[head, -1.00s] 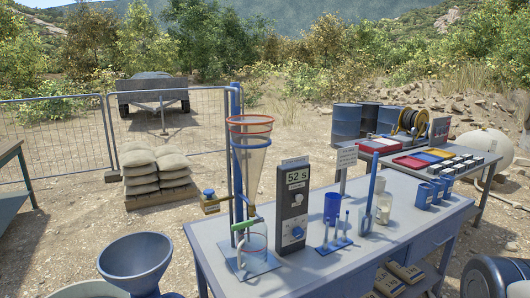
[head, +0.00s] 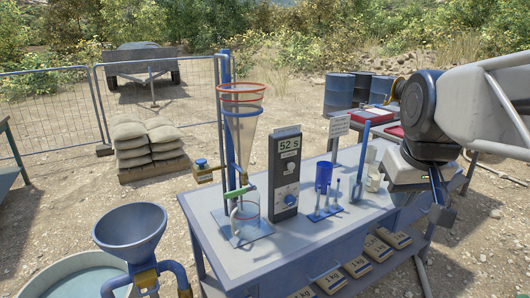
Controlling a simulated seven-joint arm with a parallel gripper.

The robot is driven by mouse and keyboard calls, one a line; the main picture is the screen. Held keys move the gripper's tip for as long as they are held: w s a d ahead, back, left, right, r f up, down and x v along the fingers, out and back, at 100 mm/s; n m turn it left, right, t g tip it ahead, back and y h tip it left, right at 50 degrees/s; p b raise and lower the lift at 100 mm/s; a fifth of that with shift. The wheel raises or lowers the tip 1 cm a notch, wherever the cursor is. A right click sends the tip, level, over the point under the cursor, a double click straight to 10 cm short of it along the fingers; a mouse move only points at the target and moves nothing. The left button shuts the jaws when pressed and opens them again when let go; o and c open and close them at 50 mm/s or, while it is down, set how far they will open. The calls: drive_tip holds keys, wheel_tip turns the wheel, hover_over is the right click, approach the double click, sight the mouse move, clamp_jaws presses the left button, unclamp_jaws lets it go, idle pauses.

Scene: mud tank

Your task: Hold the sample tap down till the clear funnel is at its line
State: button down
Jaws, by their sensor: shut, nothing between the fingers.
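The clear funnel (head: 243,135) stands upright on a blue post, its cone narrowing downward. A brass tap with a blue top (head: 201,164), which looks like the sample tap, sits left of the cone. A green piece (head: 238,192) is at the funnel's lower end, above a clear cup (head: 246,208). My gripper (head: 441,216) is shut and empty at the right, beyond the bench's right side in the picture, pointing down. It is well apart from the tap and funnel.
A grey timer box reading 52 s (head: 285,175) stands right of the funnel. A blue cup (head: 323,174), a small blue rack (head: 326,212) and an upright blue rod (head: 361,165) are farther right on the bench (head: 270,262). A blue-grey funnel (head: 130,230) stands at front left.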

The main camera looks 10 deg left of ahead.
drive_tip(key=w+a+r+n+t+y, duration=0.1)
drive_tip(key=w+a+r+n, duration=0.2)
drive_tip(key=w+a+r, duration=0.5)
drive_tip(key=w+a+r+n+y, duration=0.1)
drive_tip(key=w+a+r+n, duration=0.1)
drive_tip(key=w+a+r, duration=0.6)
drive_tip(key=w+a+r+n+y, duration=0.1)
drive_tip(key=w+a+r+n, duration=0.1)
drive_tip(key=a+r, duration=0.65)
drive_tip(key=w+a+r+n+y, duration=0.15)
drive_tip(key=a+r, duration=0.35)
drive_tip(key=a, duration=0.6)
drive_tip(key=w+a+f+g+h, duration=0.2)
drive_tip(key=w+a+f, duration=0.6)
drive_tip(key=a, duration=0.3)
drive_tip(key=w+a+f+m+g+h, duration=0.1)
drive_tip(key=w+a+f, duration=0.2)
drive_tip(key=f, duration=0.4)
drive_tip(key=w+a+f+m+g+h, duration=0.1)
drive_tip(key=w+a+f, duration=0.2)
drive_tip(key=a+f, duration=0.2)
drive_tip(key=w+a+f+m+h, duration=0.1)
drive_tip(key=w+a+f, duration=0.2)
drive_tip(key=f, duration=0.8)
drive_tip(key=shift+w+a+g, duration=0.25)
drive_tip(key=shift+a+g, duration=0.15)
drive_tip(key=shift+a, duration=0.2)
drive_tip(key=shift+f, duration=0.1)
